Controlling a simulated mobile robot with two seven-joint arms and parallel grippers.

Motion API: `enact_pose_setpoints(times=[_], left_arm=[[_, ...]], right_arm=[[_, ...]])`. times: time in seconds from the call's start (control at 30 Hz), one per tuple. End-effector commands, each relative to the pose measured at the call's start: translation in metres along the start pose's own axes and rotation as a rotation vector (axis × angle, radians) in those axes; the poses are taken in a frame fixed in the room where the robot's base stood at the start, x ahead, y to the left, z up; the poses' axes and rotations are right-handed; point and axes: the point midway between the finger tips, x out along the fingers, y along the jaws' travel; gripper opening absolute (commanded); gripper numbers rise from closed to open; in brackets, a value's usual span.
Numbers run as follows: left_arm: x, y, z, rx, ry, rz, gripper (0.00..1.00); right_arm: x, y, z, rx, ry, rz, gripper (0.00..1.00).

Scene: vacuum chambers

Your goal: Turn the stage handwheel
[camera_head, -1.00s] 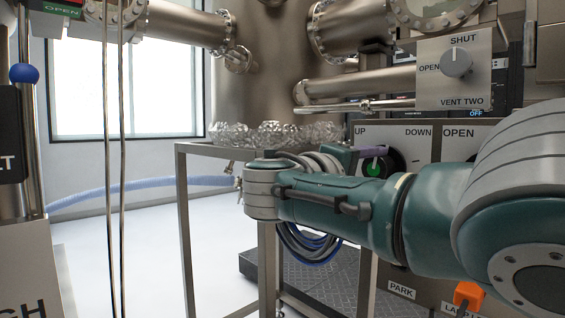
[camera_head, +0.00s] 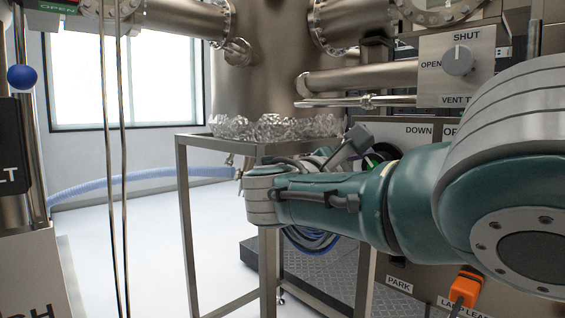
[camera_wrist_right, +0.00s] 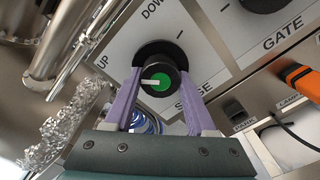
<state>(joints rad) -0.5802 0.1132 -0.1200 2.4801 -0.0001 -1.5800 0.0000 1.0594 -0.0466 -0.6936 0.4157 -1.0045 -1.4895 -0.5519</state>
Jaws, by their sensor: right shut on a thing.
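The stage handwheel is a black round knob with a green cap (camera_wrist_right: 160,82) and a white pointer line, on a light panel marked UP, DOWN and STAGE. In the right wrist view the pointer line lies toward the left, on the UP side. My right gripper (camera_wrist_right: 161,76) has its two purple fingers on either side of the knob, shut on it. In the head view my right arm hides most of the handwheel (camera_head: 374,160), and the UP label is covered. My left gripper is in neither current view.
The GATE knob (camera_wrist_right: 264,4) sits beside the handwheel, and an orange plug (camera_wrist_right: 300,77) is in the panel below. Crumpled foil (camera_head: 275,127) lies at the chamber's base, above a metal frame (camera_head: 183,220). The VENT TWO knob (camera_head: 458,60) is higher up.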

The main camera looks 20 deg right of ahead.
Motion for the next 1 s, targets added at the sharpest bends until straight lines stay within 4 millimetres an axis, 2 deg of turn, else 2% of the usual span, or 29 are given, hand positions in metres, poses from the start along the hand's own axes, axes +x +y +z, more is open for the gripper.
enact_pose_setpoints(times=[0.5,1.0], left_arm=[[-0.0069,-0.0019,-0.0019,0.006,-0.001,-0.005,0.5],[-0.0083,-0.0029,-0.0022,0.01,-0.001,-0.008,0.5]], right_arm=[[-0.0003,0.0003,0.0012,-0.418,-0.002,0.002,0.0],[-0.0005,-0.0003,0.0012,-0.562,-0.002,0.003,0.01]])
